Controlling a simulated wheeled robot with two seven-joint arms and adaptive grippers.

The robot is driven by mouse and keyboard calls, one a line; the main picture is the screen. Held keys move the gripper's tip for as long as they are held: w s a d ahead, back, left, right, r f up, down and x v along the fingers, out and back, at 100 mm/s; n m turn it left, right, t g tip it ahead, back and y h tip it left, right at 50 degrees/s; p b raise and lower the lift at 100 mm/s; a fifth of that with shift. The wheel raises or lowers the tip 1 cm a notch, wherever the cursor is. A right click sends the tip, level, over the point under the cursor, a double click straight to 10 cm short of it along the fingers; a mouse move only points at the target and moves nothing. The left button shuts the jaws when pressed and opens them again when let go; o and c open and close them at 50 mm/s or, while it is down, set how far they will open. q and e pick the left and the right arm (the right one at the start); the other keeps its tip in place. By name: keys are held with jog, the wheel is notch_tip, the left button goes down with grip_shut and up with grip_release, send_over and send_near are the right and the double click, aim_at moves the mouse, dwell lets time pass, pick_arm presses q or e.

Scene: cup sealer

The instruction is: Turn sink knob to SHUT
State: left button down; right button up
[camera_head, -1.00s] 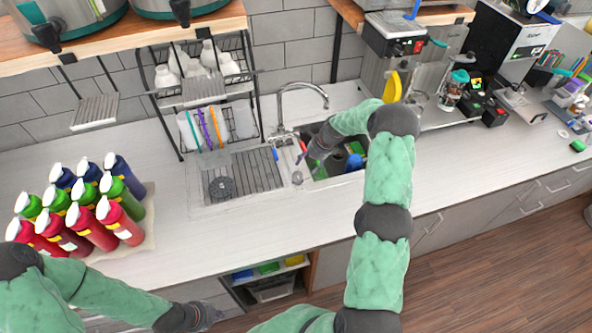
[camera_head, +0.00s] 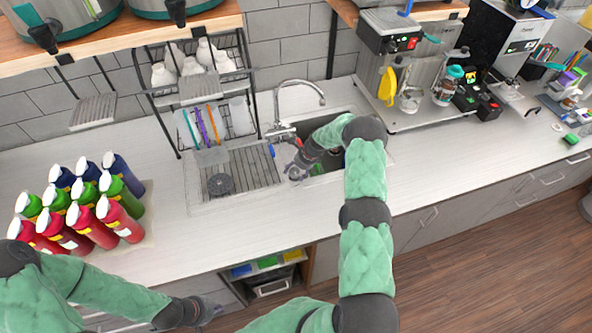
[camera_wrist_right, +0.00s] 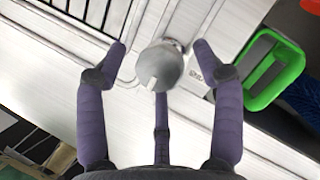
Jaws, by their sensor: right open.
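The round grey sink knob (camera_wrist_right: 160,66) is on the sink's metal rim in the right wrist view. A small white mark shows on its near edge, and small dark lettering too small to read is on the rim right of it. My right gripper (camera_wrist_right: 161,62) is open, with purple fingers to the left, right and near side of the knob; I cannot tell if any finger touches it. In the head view my right gripper (camera_head: 296,172) is at the front of the sink and mostly covers the knob. My left gripper (camera_head: 212,311) hangs low before the counter; its opening is unclear.
The faucet (camera_head: 298,84) stands behind the sink, with the basin to the right of the knob. A green container (camera_wrist_right: 268,76) is in the basin. A dish rack (camera_head: 165,112) stands at left behind the drainboard. Several bottles (camera_head: 80,205) stand at far left.

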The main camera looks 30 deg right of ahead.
jog(key=c, duration=1.1)
jog(key=shift+w+d+b, duration=0.1)
jog(key=shift+b, duration=0.5)
jog(key=n+g+b, duration=0.1)
jog(key=n+b, duration=0.2)
jog(key=b, duration=0.1)
jog(key=n+g+y+b, duration=0.1)
jog(key=n+b, duration=0.3)
jog(key=n+g+b, duration=0.1)
jog(key=n+b, duration=0.2)
jog(key=b, duration=0.2)
jog(key=shift+w, duration=0.4)
jog(key=n+g+b, duration=0.1)
jog(key=n+b, duration=0.1)
jog(key=n, duration=0.1)
jog(key=shift+w+r+n+g, duration=0.1)
jog(key=shift+n+g, duration=0.3)
jog(key=shift+w+r+n+g+h+b, duration=0.1)
jog(key=shift+n+g+h+b, duration=0.4)
jog(key=shift+n, duration=1.5)
jog(key=shift+b, duration=0.3)
